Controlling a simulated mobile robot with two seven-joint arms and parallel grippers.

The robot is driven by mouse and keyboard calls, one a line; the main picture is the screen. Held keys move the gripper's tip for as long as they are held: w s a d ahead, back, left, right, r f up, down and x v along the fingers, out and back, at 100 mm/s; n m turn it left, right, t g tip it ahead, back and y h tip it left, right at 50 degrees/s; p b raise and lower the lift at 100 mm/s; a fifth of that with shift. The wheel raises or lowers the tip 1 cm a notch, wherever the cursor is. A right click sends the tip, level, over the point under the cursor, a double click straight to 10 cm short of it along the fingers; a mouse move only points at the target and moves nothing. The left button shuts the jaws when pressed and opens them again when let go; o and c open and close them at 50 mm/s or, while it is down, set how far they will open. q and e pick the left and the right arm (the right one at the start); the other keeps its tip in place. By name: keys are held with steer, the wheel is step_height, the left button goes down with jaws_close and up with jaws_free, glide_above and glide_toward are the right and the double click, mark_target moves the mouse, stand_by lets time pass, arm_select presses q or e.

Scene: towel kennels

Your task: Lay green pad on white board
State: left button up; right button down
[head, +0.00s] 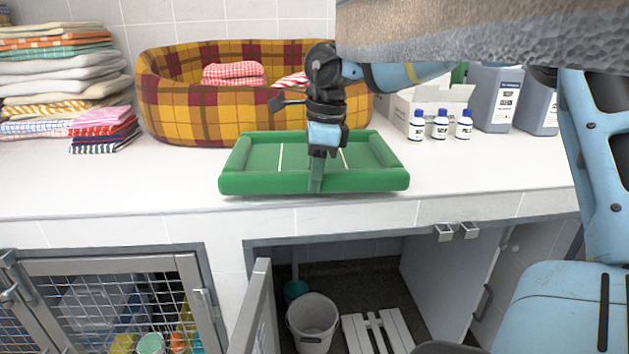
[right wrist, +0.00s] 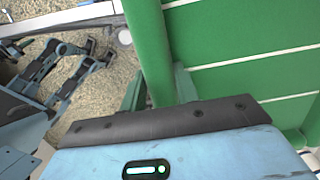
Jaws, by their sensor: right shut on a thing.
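The green pad (head: 255,158), a shallow rectangle with a raised padded rim and thin white lines, is level over the white counter near its front edge. I cannot tell if it touches the counter. My right gripper (head: 316,178) points down and is shut on the pad's near rim. In the right wrist view the pad (right wrist: 235,50) fills the right side, with its rim at the fingers. A white slatted board (head: 378,333) lies on the floor of the open kennel below. Dark and blue jointed parts of mine show at left in the wrist view; their jaw state is unclear.
A plaid pet bed (head: 190,115) with red checked cloths stands behind the pad. Folded towels (head: 60,75) are at left, small white bottles (head: 440,125) and grey jugs at right. A bucket (head: 312,322) stands beside the board. The kennel door (head: 258,310) is open.

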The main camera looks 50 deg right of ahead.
step_height(320, 180, up, 8)
steer(key=shift+f, duration=0.1)
stand_by(0.6)
